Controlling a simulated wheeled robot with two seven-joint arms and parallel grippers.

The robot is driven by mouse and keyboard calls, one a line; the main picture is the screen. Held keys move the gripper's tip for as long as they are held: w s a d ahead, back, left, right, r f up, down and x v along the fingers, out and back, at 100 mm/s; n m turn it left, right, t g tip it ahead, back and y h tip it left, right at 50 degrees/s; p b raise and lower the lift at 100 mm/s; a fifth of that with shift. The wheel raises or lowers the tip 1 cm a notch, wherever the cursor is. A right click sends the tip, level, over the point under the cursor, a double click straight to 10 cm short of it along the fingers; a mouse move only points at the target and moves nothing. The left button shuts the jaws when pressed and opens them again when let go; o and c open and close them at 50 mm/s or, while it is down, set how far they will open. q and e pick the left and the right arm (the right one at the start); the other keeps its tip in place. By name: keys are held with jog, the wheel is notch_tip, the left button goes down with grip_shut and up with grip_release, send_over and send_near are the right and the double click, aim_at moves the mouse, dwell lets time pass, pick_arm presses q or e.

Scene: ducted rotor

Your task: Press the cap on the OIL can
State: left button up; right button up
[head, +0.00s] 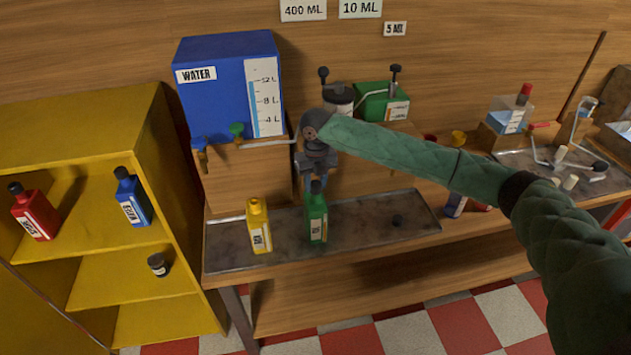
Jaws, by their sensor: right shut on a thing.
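A green can (317,224) with a white label stands upright on the metal tray (370,232). The label is too small to read, so I cannot tell for sure that it is the OIL can. A black cap (316,187) shows at the top of its neck; I cannot tell whether it is seated. My right gripper (314,182) points down from above, shut around this cap. The gripper partly hides the cap and neck. A yellow can (259,228) stands left of the green can. My left gripper is out of view.
A blue WATER tank (230,85) with taps stands behind on a wooden block. A yellow shelf (85,185) at the left holds a red bottle (36,214), a blue bottle (131,198) and a small dark jar (158,265). The tray's right part is mostly clear.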

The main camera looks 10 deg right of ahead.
pick_arm(q)
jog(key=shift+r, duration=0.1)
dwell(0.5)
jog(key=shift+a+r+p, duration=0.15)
jog(key=shift+p, duration=0.15)
dwell(0.4)
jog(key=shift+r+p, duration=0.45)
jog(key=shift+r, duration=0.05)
pick_arm(e)
jog(key=shift+f, duration=0.15)
dwell(0.6)
dwell(0.4)
jog(key=o, duration=1.5)
